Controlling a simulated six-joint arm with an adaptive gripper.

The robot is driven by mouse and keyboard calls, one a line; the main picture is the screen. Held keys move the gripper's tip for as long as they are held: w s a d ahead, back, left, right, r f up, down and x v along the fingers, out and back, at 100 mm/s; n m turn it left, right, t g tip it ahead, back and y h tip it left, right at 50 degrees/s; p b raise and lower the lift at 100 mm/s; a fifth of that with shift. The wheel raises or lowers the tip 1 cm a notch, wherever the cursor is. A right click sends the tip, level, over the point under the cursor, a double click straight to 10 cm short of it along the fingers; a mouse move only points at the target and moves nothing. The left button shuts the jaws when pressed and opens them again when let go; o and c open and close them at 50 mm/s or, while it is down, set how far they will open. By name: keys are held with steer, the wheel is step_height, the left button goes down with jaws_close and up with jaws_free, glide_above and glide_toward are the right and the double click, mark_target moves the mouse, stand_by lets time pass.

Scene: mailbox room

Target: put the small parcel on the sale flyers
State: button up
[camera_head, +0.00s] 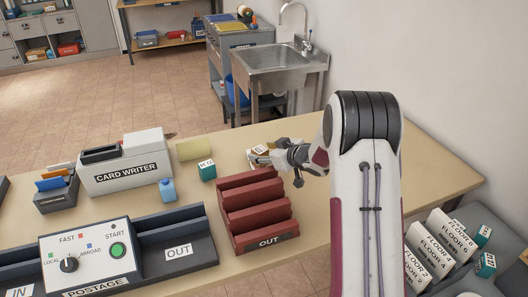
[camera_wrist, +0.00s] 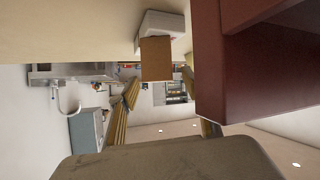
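The small parcel is a brown box (camera_wrist: 157,60) in the middle of the wrist view. It appears to rest against a white stack (camera_wrist: 160,24), perhaps the sale flyers; I cannot tell for sure. In the head view the parcel (camera_head: 258,149) shows small and partly hidden at the far side of the table. My gripper (camera_head: 268,157) is low there, right beside it. In the wrist view its fingers (camera_wrist: 160,80) stand apart on either side of the parcel, with a visible gap on the right. Contact is hard to judge.
The red OUT rack (camera_head: 258,207) stands close in front of my gripper, and its wall fills the wrist view's right. The table's right is clear.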

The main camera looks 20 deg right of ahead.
steer(key=shift+r, duration=0.15)
steer(key=shift+s+d+r, duration=0.15)
steer(key=shift+s+r, duration=0.05)
steer(key=shift+s, duration=0.2)
steer(key=v, duration=1.1)
stand_by(0.4)
